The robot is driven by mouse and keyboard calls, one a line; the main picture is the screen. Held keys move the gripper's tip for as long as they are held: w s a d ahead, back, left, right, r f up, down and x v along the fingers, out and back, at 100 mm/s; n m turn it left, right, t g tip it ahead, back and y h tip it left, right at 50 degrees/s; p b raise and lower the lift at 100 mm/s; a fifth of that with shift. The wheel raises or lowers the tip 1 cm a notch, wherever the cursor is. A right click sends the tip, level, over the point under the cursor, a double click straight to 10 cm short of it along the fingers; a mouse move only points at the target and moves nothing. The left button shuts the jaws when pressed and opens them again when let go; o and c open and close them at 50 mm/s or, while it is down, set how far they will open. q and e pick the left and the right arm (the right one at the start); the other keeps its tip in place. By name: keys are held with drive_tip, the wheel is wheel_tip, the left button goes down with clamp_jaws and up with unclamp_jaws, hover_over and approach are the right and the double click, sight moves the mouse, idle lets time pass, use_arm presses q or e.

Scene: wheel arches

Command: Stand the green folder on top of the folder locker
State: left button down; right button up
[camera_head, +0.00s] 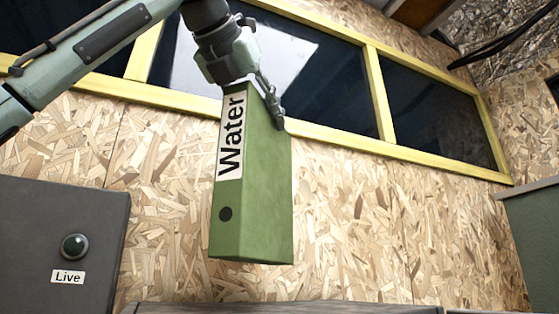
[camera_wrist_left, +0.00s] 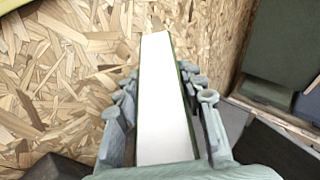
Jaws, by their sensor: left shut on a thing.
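The green folder (camera_head: 255,180) hangs upright in the head view, with a white "Water" label and a dark round hole on its spine. My left gripper (camera_head: 270,100) is shut on its upper end from above. In the left wrist view the folder (camera_wrist_left: 165,100) shows a white face with thin green edges between the two fingers. Below it in the head view is the top edge of a grey-brown surface (camera_head: 290,308); a gap shows between them. I cannot tell whether this surface is the folder locker. My right gripper is not in view.
A dark grey box (camera_head: 60,240) with a green button and a "Live" label stands at the left. A chipboard wall (camera_head: 360,220) with a yellow-framed window (camera_head: 430,110) is behind the folder. A grey-green object (camera_head: 535,235) stands at the right edge.

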sight(280, 158)
use_arm(q)
drive_tip(key=w+d+f, duration=0.2)
drive_tip(key=d, duration=0.1)
drive_tip(key=shift+w+d+f, duration=0.2)
drive_tip(key=shift+w+f, duration=0.05)
wheel_tip(280, 158, down, 4)
drive_tip(key=shift+a+r, duration=0.1)
drive_tip(key=shift+r, duration=0.05)
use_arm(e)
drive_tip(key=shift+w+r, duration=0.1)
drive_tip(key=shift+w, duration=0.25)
use_arm(q)
drive_tip(key=c, duration=1)
unclamp_jaws()
drive_tip(key=shift+f, duration=0.25)
drive_tip(key=shift+o, duration=0.2)
drive_tip(key=shift+r, duration=0.1)
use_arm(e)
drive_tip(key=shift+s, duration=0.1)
